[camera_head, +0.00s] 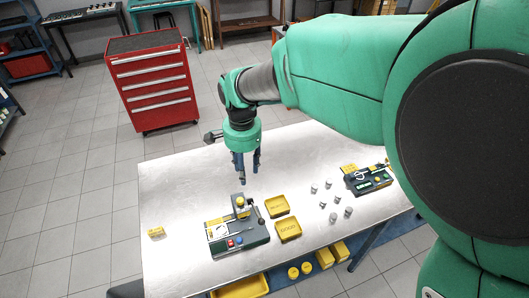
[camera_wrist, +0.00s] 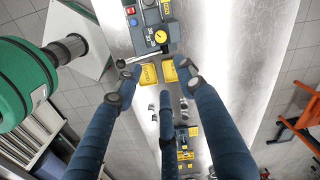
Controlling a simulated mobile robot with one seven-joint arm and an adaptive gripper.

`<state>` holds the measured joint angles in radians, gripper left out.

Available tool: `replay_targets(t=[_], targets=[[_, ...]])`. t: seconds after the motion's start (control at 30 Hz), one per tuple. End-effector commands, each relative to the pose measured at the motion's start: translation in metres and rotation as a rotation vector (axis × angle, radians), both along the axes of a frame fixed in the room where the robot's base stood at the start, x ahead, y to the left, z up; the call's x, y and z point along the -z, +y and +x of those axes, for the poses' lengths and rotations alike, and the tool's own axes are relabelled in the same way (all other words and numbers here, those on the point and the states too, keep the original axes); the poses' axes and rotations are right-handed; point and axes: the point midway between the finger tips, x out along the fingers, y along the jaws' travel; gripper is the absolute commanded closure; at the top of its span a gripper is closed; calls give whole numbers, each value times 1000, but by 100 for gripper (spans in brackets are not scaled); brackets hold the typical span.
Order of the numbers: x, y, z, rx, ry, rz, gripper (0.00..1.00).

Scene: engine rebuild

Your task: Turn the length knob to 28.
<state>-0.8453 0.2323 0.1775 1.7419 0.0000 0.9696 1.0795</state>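A dark green device (camera_head: 240,238) sits on the left half of the metal table. It has a round yellow knob (camera_head: 240,201), a red and a blue button, a pale scale plate and a lever. It also shows at the top of the wrist view, with the yellow knob (camera_wrist: 160,37). A second dark green device (camera_head: 368,184) with green displays and a round dial stands at the table's right. I cannot read which control is the length knob or its setting. My gripper (camera_head: 246,178) hangs above the table behind the left device, fingers spread, empty and touching nothing.
Two yellow trays (camera_head: 277,206) (camera_head: 288,230) sit beside the left device. Several small metal parts (camera_head: 323,204) stand between the trays and the right device. The table's back left is clear. A red tool cabinet (camera_head: 152,80) stands behind.

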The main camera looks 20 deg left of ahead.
Motion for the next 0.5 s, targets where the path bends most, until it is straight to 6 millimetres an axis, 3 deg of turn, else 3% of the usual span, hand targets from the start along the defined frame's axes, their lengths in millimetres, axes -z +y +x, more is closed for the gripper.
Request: replay_targets(t=[0.2,0.5], targets=[[14,25,-10,9,13,-14,60],[15,26,-10,10,13,-15,60]])
